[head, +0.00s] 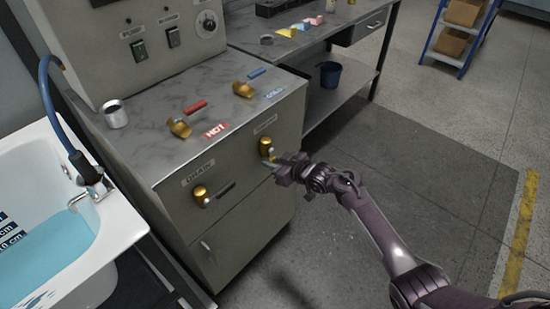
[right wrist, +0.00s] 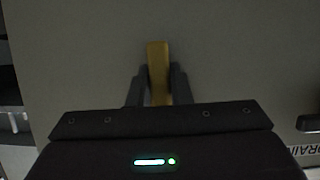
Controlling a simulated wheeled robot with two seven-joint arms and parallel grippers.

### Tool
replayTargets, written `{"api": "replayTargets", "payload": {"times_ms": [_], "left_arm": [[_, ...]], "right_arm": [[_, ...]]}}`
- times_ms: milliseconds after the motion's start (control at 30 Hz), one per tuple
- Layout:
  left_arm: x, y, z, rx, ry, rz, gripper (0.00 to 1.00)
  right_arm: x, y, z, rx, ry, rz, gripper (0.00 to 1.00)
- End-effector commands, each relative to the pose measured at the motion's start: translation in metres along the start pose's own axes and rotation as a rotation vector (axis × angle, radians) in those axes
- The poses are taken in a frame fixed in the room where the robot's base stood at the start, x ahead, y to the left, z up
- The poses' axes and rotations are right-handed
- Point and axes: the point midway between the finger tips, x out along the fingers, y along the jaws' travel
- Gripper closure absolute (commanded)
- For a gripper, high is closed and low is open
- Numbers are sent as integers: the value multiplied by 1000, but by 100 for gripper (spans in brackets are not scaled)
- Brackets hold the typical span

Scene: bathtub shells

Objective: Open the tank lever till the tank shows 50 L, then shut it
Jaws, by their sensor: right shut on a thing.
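My right gripper (head: 277,164) is at the front of the grey cabinet, shut on a gold lever (head: 266,145) under a small label too blurred to read. In the right wrist view the gold lever (right wrist: 157,65) stands upright between the two dark fingers. A second gold lever (head: 201,195), under the DRAIN label, sits lower left on the same front. No litre reading can be read in these views. The bathtub (head: 125,222) at the left holds blue water (head: 55,255) beside a dark cm scale (head: 10,232). My left gripper is out of view.
On the cabinet top are gold levers by the HOT (head: 180,127) and COLD (head: 243,89) labels and a metal cup (head: 115,114). A control box (head: 150,45) stands behind. A workbench (head: 335,30) with a blue bucket (head: 330,75) stands beyond.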

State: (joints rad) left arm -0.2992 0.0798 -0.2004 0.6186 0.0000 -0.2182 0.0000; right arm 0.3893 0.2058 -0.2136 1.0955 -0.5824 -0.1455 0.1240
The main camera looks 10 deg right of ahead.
Motion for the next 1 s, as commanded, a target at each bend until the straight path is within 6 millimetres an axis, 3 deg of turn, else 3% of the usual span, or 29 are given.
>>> {"api": "replayTargets", "payload": {"times_ms": [667,700,800,833,1000], "left_arm": [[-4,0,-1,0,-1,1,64],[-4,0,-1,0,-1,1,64],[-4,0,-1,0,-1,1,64],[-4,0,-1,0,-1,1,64],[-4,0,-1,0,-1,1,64]], "right_arm": [[0,-4,1,57,-2,-24,100],[0,-4,1,56,-2,-24,77],[0,-4,1,55,-1,-24,64],[0,-4,1,55,-1,-23,60],[0,-3,0,54,0,-22,60]]}}
